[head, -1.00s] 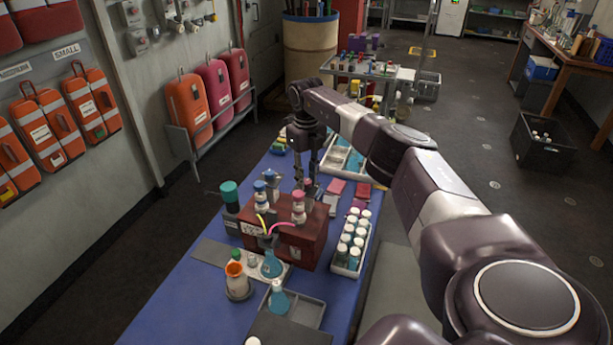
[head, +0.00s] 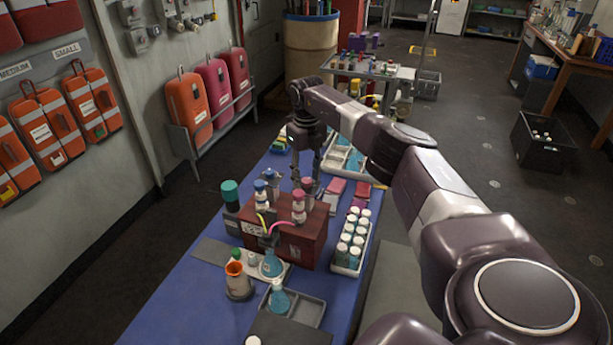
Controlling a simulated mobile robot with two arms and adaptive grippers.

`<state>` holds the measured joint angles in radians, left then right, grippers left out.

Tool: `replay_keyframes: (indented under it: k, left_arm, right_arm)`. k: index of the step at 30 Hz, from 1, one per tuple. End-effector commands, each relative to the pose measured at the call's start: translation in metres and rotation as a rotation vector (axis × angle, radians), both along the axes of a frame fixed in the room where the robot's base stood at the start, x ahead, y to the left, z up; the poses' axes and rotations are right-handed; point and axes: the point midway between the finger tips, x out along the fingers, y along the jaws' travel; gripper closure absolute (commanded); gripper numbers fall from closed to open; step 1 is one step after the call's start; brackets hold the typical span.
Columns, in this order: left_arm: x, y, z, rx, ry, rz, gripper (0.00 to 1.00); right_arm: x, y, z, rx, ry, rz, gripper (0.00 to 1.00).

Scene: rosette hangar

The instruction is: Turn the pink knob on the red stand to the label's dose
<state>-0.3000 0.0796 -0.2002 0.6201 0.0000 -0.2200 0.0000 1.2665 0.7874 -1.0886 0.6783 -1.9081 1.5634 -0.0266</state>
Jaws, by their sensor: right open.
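The red stand (head: 308,248) sits on the blue table, holding bottles with coloured tops. Two pink tops show at its right: a nearer pink knob (head: 298,194) on a white bottle, and a farther pink knob (head: 307,183) just behind it. Two blue tops (head: 260,185) stand to their left. My right gripper (head: 306,172) is open and points down, its fingers just above and around the far pink knob; I cannot tell whether they touch it. The label's print is too small to read. My left gripper is not in view.
A white rack of white-capped vials (head: 335,262) stands close to the right of the stand. A teal-capped bottle (head: 230,195) is at its left. Flasks (head: 279,299) and an orange-rimmed beaker (head: 238,282) stand in front. Pink and red boxes (head: 362,189) lie behind the rack.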

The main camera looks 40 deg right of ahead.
Motion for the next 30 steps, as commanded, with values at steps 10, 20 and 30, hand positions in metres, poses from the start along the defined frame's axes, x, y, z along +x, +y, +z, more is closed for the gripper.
replay_keyframes:
  k: [10, 20, 30]
  left_arm:
    - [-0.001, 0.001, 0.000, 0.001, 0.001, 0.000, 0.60]
    - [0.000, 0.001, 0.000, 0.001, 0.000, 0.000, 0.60]
    - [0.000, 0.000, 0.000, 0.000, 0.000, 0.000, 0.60]
  right_arm:
    - [0.001, 0.000, 0.039, 0.000, -0.004, 0.002, 0.60]
    - [0.001, 0.000, 0.103, 0.000, -0.002, 0.000, 0.60]
    - [0.000, 0.000, 0.120, 0.000, 0.001, 0.000, 0.60]
